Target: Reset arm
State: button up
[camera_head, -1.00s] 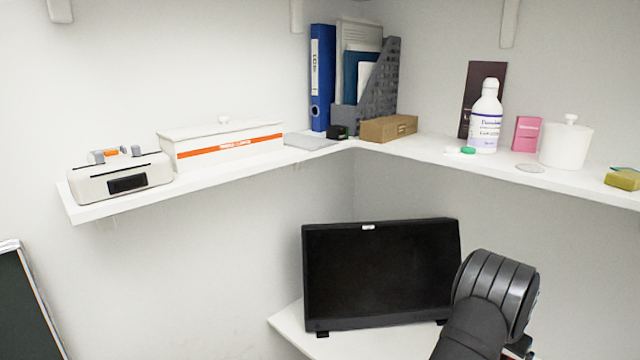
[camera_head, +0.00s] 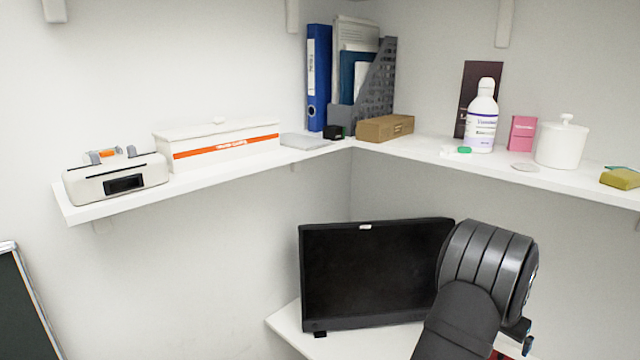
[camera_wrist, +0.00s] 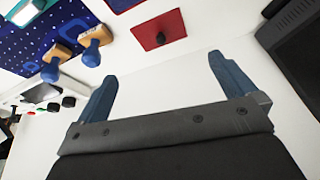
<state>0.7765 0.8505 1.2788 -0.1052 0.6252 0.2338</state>
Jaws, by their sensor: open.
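My gripper shows in the wrist view with its two blue fingers (camera_wrist: 160,85) spread wide apart. It is open, and nothing is between the fingers. A white surface lies below it. In the head view my dark arm is at the lower right, in front of the right part of a black monitor (camera_head: 370,275); the fingers cannot be made out clearly there.
A white corner shelf (camera_head: 205,190) carries a white box (camera_head: 215,143), a blue binder (camera_head: 319,78), a white bottle (camera_head: 481,120) and a white lidded pot (camera_head: 561,145). The wrist view shows a red mat (camera_wrist: 158,30), a blue patterned mat (camera_wrist: 60,28) and wooden-handled stamps (camera_wrist: 92,45).

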jog(key=x, duration=1.2)
jog(key=shift+s+a+f, duration=0.1)
jog(key=shift+a, duration=0.05)
jog(key=r, duration=0.5)
jog(key=shift+s+r, duration=0.1)
jog(key=shift+s, duration=0.3)
jog(key=s+d+r, duration=0.3)
jog(key=s+r, duration=0.3)
jog(key=s, duration=0.4)
jog(key=s+a+r, duration=0.2)
jog(key=s+a, duration=0.5)
jog(key=w+a+f, duration=0.1)
jog(key=w+f, duration=0.1)
jog(key=w, duration=0.1)
jog(key=w+a+f, duration=0.1)
jog(key=w+f, duration=0.1)
jog(key=w, duration=0.1)
jog(key=w+a+f, duration=0.1)
jog(key=w+f, duration=0.2)
jog(key=w, duration=0.1)
jog(key=shift+f, duration=0.1)
jog(key=shift+w+f, duration=0.35)
jog(key=shift+f, duration=0.25)
